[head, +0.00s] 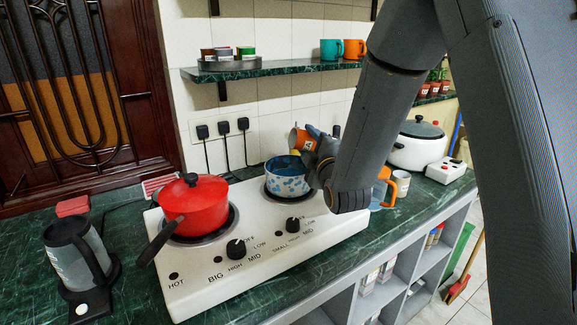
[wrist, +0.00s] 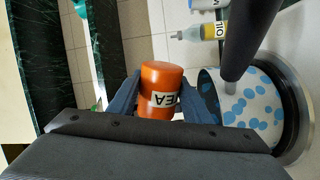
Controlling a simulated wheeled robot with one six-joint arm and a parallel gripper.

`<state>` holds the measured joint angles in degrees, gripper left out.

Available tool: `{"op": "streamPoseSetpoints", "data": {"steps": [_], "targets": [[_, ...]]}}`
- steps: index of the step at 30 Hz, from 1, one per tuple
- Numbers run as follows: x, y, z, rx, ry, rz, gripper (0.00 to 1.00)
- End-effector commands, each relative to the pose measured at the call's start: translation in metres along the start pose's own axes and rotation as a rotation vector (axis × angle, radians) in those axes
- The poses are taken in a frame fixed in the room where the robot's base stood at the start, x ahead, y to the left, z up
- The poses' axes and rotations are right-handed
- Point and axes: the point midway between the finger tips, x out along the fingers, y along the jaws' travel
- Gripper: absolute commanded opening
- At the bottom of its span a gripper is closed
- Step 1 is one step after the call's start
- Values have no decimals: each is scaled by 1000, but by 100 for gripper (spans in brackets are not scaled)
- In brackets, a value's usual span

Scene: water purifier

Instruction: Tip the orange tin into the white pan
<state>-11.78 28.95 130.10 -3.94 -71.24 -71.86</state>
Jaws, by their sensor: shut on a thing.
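The orange tin (head: 300,139) is tilted above the right back rim of the white pan in the head view. It also shows in the wrist view (wrist: 160,77), with a white label, part of its lettering visible. My gripper (head: 316,143) is shut on the tin, one blue-grey finger on each side in the wrist view (wrist: 155,95). The white pan with blue spots (head: 286,181) sits on the back right burner; its blue inside faces up. In the wrist view the pan (wrist: 245,108) is right of the tin. No contents are seen leaving the tin.
A red lidded pot (head: 194,205) stands on the left burner of the white stove (head: 262,236). A kettle (head: 78,258) stands at left. A white cooker (head: 416,146) and an orange-handled jug (head: 384,189) stand behind my arm. A shelf (head: 270,69) is above.

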Motion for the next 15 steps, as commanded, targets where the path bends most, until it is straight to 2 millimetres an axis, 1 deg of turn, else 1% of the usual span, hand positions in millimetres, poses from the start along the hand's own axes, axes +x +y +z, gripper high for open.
{"op": "streamPoseSetpoints", "data": {"steps": [15], "targets": [[0,1,-1,-31,2,2,23]]}}
